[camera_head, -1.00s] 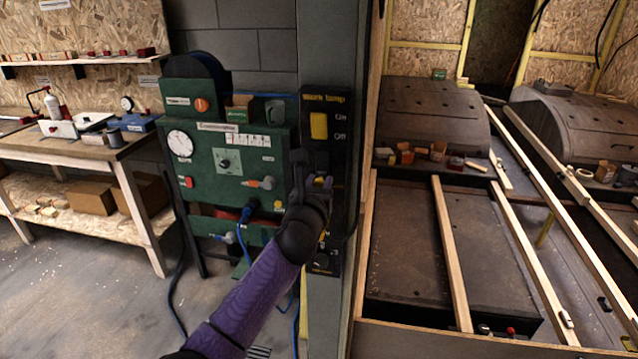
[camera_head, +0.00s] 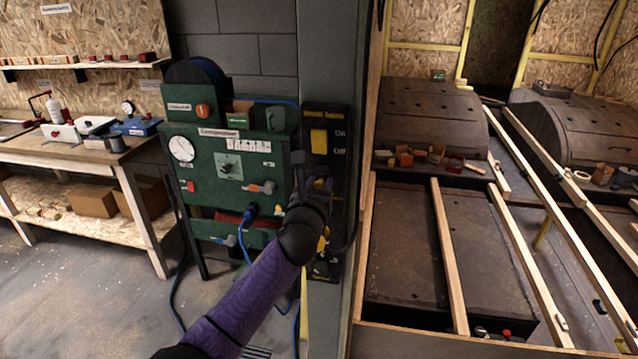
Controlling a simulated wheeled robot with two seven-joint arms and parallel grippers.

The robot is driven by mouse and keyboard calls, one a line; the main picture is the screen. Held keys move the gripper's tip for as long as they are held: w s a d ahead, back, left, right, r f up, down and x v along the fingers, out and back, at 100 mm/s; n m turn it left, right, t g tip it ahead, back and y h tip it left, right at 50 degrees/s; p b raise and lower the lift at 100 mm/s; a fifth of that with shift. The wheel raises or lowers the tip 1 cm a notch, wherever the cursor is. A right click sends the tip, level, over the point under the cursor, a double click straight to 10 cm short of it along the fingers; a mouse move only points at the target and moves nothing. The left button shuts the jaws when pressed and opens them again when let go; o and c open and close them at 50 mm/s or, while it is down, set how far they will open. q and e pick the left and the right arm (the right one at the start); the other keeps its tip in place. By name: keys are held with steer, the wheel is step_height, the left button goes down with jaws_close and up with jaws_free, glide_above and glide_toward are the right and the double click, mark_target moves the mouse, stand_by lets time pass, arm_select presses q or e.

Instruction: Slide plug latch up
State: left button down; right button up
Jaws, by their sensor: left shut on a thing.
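A tall black panel (camera_head: 340,120) with yellow parts is fixed to the grey post. Near its top is a yellow switch (camera_head: 319,141) with "On" and "Off" beside it. My left gripper (camera_head: 312,182) is at the panel's middle, below the yellow switch, shut on a small part there that looks like the plug latch. The fingers and my wrist hide most of that part, so its exact position cannot be told. More yellow parts show below my wrist. My right gripper is not in view.
A green machine (camera_head: 215,185) with a gauge, knobs and a blue cable (camera_head: 243,235) stands just left of the panel. A workbench (camera_head: 110,155) is farther left. Right of the post are wooden battens (camera_head: 450,255) and dark wheel arches (camera_head: 435,115).

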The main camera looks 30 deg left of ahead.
arm_select(q)
steer(key=shift+r, duration=0.25)
steer(key=shift+c, duration=2.2)
jaws_free()
steer(key=shift+s, duration=0.1)
steer(key=p+v, duration=0.1)
steer(key=v, duration=0.8)
steer(key=shift+s+p, duration=0.4)
steer(key=shift+d, duration=0.1)
